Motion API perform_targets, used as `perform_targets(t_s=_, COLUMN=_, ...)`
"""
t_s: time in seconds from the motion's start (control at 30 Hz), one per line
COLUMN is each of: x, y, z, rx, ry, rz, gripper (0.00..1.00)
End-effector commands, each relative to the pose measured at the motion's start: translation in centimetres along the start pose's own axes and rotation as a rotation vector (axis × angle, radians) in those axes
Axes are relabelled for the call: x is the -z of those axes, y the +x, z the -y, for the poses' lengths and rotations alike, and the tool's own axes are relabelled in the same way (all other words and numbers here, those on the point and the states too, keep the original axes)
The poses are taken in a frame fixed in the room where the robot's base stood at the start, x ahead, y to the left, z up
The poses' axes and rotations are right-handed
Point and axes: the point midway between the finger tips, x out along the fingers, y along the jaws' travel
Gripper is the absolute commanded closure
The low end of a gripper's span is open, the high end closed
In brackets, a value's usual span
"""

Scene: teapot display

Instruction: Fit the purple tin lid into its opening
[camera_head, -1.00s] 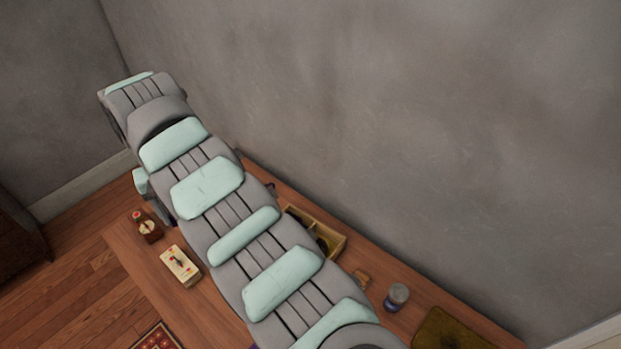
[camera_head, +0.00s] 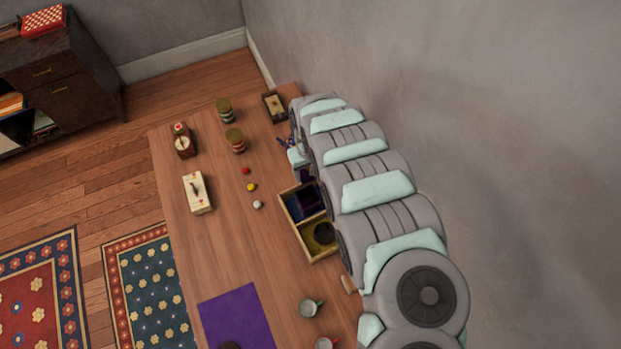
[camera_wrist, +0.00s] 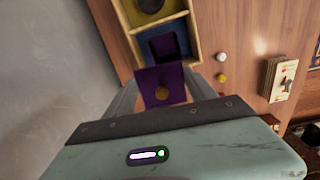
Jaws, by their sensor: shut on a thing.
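An open, dark purple tin (camera_wrist: 165,47) stands in the blue compartment of a wooden divided box (camera_wrist: 196,28), just beyond the lid. The lid looks tilted and close to the tin; I cannot tell whether they touch. In the head view my arm partly hides the box (camera_head: 289,222), and a purple patch beside my wrist seems to be the lid (camera_head: 307,175).
The box's yellow compartment (camera_head: 316,250) holds a dark round thing. Red (camera_head: 245,170), yellow (camera_head: 250,187) and white (camera_head: 257,205) balls lie left of it. A cream box (camera_head: 197,193), striped tins (camera_head: 235,140), a purple mat (camera_head: 240,315) and cups (camera_head: 309,308) stand around.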

Motion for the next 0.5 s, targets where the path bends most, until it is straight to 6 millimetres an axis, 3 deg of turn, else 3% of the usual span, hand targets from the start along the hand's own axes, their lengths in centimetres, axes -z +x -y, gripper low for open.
perform_targets(t_s=0.07, x=-1.8, y=1.4, z=0.8, rx=0.004, ry=-0.041, rz=0.007, gripper=0.76)
perform_targets(t_s=0.2, x=-2.9, y=3.0, z=1.5, rx=0.005, ry=-0.084, rz=-0.002, gripper=0.76)
perform_targets(t_s=0.5, x=-3.0, y=4.7, z=1.6, rx=0.005, ry=-0.091, rz=-0.006, gripper=0.76)
